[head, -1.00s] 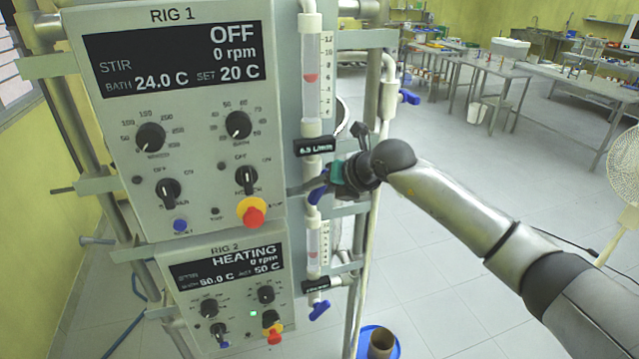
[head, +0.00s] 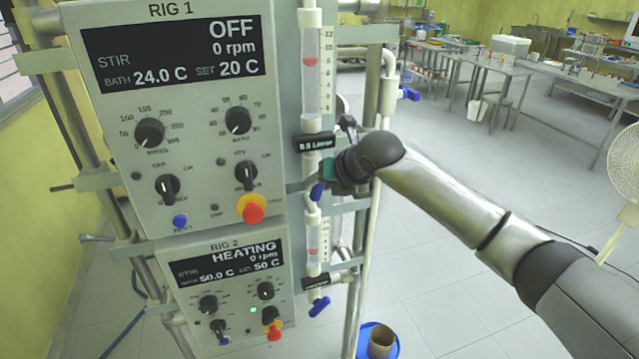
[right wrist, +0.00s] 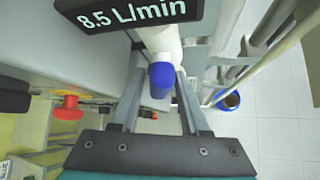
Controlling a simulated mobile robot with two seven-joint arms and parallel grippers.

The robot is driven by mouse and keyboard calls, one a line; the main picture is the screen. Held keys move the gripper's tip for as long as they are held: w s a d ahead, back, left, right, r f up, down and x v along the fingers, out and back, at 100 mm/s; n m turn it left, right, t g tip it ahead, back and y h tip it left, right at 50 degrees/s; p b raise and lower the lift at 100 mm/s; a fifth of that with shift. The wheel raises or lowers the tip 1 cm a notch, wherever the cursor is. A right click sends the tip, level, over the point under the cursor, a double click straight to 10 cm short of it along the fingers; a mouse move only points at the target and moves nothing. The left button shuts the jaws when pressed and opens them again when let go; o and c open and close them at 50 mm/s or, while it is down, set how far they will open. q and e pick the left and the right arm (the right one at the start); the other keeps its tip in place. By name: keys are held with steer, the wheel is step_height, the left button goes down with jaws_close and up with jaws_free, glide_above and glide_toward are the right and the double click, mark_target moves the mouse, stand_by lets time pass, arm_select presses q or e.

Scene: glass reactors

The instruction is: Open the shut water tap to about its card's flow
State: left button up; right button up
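The blue water tap handle (head: 317,192) is below the upper flow tube (head: 311,75) beside the Rig 1 panel. Its card (head: 315,142) reads 8.5 L/min in the right wrist view (right wrist: 133,12). The red float (head: 310,62) in the tube stands near the 8 mark, so the tap is partly open. My right gripper (head: 328,182) is at this handle. In the right wrist view the blue handle (right wrist: 161,80) sits centred between my right gripper's two fingers (right wrist: 161,88), which appear shut on it; the exact contact is hard to see. My left gripper is not in view.
Rig 1's panel (head: 190,190) is close left of the gripper, with a red stop button (head: 252,213). A lower tap (head: 319,306) hangs below by Rig 2. A vertical pipe (head: 363,270) runs close on the right.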

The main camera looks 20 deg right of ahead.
steer(key=shift+o, duration=0.7)
steer(key=shift+s, duration=0.1)
steer(key=b+v, duration=0.4)
steer(key=v, duration=1.1)
steer(key=shift+a, duration=0.1)
